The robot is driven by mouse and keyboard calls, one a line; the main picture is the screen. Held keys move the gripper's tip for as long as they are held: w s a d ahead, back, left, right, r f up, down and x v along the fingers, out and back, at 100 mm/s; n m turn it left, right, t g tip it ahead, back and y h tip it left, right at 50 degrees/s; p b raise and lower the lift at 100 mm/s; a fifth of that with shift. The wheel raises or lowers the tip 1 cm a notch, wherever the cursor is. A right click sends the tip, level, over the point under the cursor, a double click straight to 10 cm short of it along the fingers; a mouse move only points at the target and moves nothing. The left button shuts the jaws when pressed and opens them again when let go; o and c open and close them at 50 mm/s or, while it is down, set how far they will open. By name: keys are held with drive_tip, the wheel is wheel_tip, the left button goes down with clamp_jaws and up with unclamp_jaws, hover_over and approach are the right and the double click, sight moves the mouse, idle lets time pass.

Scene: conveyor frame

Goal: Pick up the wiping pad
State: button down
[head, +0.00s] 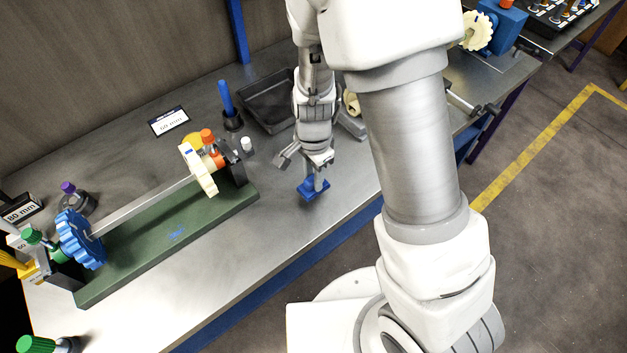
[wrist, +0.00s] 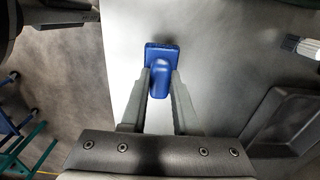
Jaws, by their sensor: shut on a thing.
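The wiping pad (head: 313,189) is a small blue block with a raised grip on top. In the head view it is at the table's middle, right of the green base. My gripper (head: 319,178) is directly above it, pointing down. In the wrist view the blue pad (wrist: 161,57) lies between the fingertips, and my gripper (wrist: 160,82) is shut on its raised grip. I cannot tell whether the pad's underside touches the table.
A green base (head: 150,245) with a shaft, blue gear (head: 80,240) and cream wheel stands at left. A dark tray (head: 268,105) lies behind my gripper, near a blue-handled tool (head: 227,98). The metal tabletop (head: 270,255) is bare in front of the pad, up to its front edge.

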drive_tip(key=s+d+r, duration=0.3)
drive_tip(key=d+r, duration=0.5)
drive_tip(key=d, duration=0.3)
drive_tip(key=shift+d+p, duration=0.15)
drive_tip(key=shift+p, duration=0.2)
drive_tip(key=c, duration=1.3)
unclamp_jaws()
clamp_jaws()
drive_tip(key=shift+w, duration=0.1)
